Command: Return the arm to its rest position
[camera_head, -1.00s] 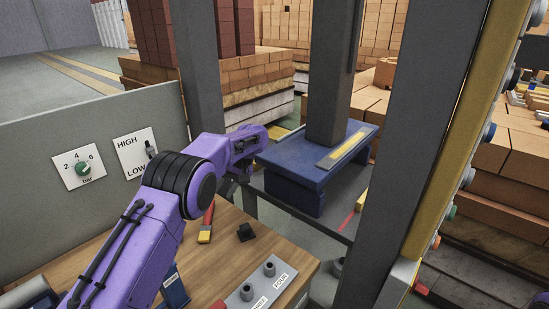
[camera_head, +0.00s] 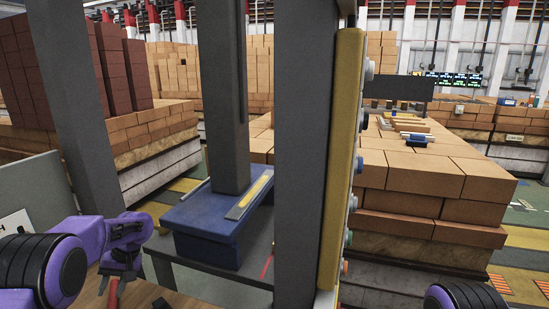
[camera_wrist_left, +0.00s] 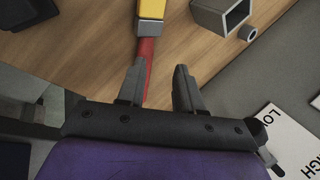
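My left arm comes in at the lower left of the head view. Its gripper (camera_head: 118,275) points down over the wooden tabletop (camera_head: 185,299). In the left wrist view, the gripper (camera_wrist_left: 160,80) has its two fingers apart with nothing held between them. A tool with a red handle and yellow end (camera_wrist_left: 151,10) lies on the wood below; its handle passes behind the left finger. The red handle also shows in the head view (camera_head: 113,294). Only a purple and black part of my right arm (camera_head: 465,296) shows at the lower right; its gripper is out of frame.
Grey posts (camera_head: 306,150) and a yellow strip with buttons (camera_head: 342,160) stand ahead. A blue block (camera_head: 205,222) sits behind. Stacked bricks (camera_head: 410,180) are at right. In the left wrist view, a hollow grey square piece (camera_wrist_left: 222,14) and a switch plate (camera_wrist_left: 295,140) show.

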